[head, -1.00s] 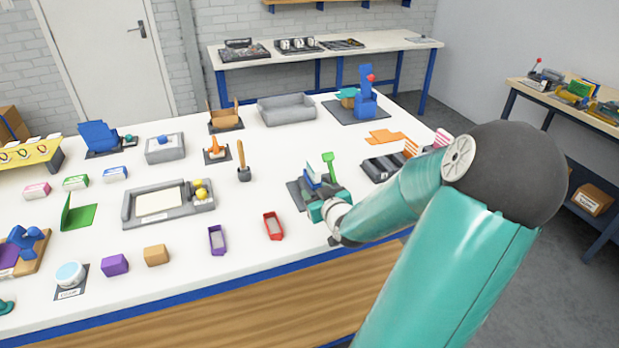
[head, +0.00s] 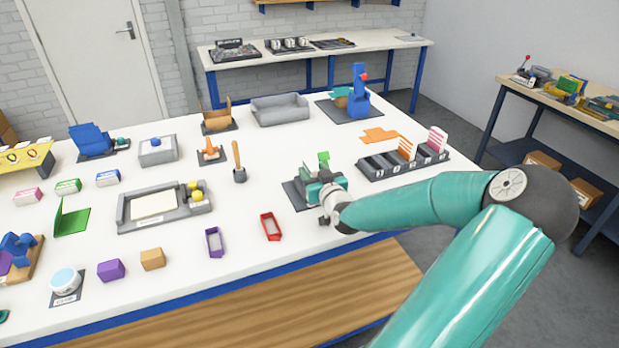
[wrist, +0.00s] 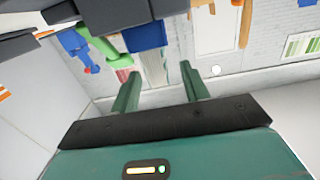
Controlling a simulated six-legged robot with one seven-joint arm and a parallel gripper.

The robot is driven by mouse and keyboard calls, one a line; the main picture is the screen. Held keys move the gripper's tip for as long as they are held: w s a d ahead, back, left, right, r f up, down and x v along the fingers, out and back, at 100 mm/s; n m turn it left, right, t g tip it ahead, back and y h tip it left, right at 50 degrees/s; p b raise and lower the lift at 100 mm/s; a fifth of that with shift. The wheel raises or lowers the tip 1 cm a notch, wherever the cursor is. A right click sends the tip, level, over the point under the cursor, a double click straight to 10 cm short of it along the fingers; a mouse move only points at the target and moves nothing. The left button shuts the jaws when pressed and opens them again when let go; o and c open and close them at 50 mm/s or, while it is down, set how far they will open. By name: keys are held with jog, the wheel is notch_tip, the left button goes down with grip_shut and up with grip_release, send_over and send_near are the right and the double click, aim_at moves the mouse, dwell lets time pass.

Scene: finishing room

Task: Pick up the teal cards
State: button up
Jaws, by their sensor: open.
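I cannot pick out teal cards for certain in either view. My gripper (head: 324,188) is low over the front right of the white table, above a dark mat (head: 293,194). It covers most of what stands there; part of a green upright piece (head: 323,160) shows behind it. In the wrist view the two fingers of my gripper (wrist: 160,72) are apart with nothing between them. A blue block (wrist: 146,36) and a green piece (wrist: 112,50) show beyond them. A dark rack (head: 390,165) to the right holds orange-striped cards (head: 405,148) and pink-striped cards (head: 437,141).
A red tray (head: 271,227) and a purple tray (head: 215,242) lie left of my gripper. A wooden-handled brush (head: 239,163) stands behind them. A grey tray (head: 165,205) is further left. An orange flat piece (head: 380,136) lies behind the rack. Clear table lies between these.

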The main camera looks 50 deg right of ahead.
aim_at(305, 159)
jog(key=x, duration=0.5)
jog(key=shift+w+d+r, duration=0.1)
jog(key=shift+c, duration=0.4)
grip_shut()
